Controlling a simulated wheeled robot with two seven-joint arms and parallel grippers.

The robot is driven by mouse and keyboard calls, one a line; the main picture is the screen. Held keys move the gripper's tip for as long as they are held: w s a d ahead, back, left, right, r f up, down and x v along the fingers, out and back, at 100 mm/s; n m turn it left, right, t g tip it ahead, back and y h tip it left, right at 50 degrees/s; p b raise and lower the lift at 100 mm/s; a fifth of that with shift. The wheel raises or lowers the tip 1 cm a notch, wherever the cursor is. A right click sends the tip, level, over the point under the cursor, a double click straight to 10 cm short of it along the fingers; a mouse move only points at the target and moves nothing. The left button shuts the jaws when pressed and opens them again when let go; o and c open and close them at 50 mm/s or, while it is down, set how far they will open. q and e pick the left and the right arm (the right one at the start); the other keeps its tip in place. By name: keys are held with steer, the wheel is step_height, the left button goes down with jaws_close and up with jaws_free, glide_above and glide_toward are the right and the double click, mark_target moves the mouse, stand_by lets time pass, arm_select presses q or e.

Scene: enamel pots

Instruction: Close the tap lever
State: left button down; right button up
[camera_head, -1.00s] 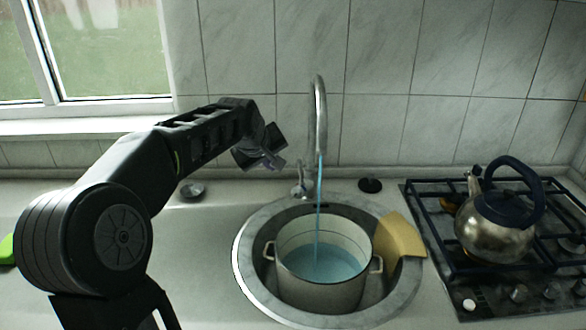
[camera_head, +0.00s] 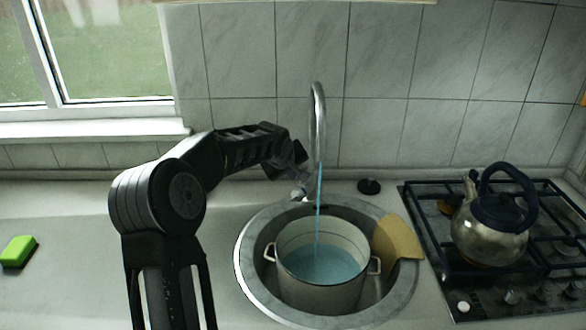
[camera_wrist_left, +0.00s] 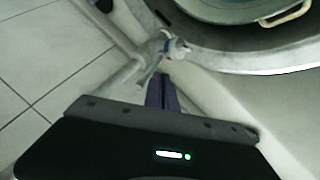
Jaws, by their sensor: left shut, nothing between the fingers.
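The tap's curved metal spout (camera_head: 320,115) rises behind the sink, and a blue stream of water (camera_head: 318,205) runs from it into the pot (camera_head: 322,292). The small tap lever (camera_head: 297,194) is at the tap's base, partly behind my gripper. In the left wrist view the tap lever (camera_wrist_left: 176,48) with its coloured mark lies just beyond my fingertips. My left gripper (camera_head: 306,178) is shut and empty beside the tap; its dark fingers also show in the wrist view (camera_wrist_left: 162,78). Whether they touch the lever I cannot tell. My right gripper is not in view.
A kettle (camera_head: 490,230) stands on the hob (camera_head: 440,262) at right. A green sponge (camera_head: 18,250) lies at left. A black plug (camera_head: 369,186) lies behind the sink.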

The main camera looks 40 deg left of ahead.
arm_select(q)
steer(key=shift+w, duration=0.1)
steer(key=shift+w+r+g+p, duration=0.35)
steer(key=shift+w+g+p, duration=0.4)
steer(key=shift+p, duration=0.5)
steer(key=shift+w+b, duration=0.25)
steer(key=shift+b, duration=0.05)
steer(key=shift+w, duration=0.1)
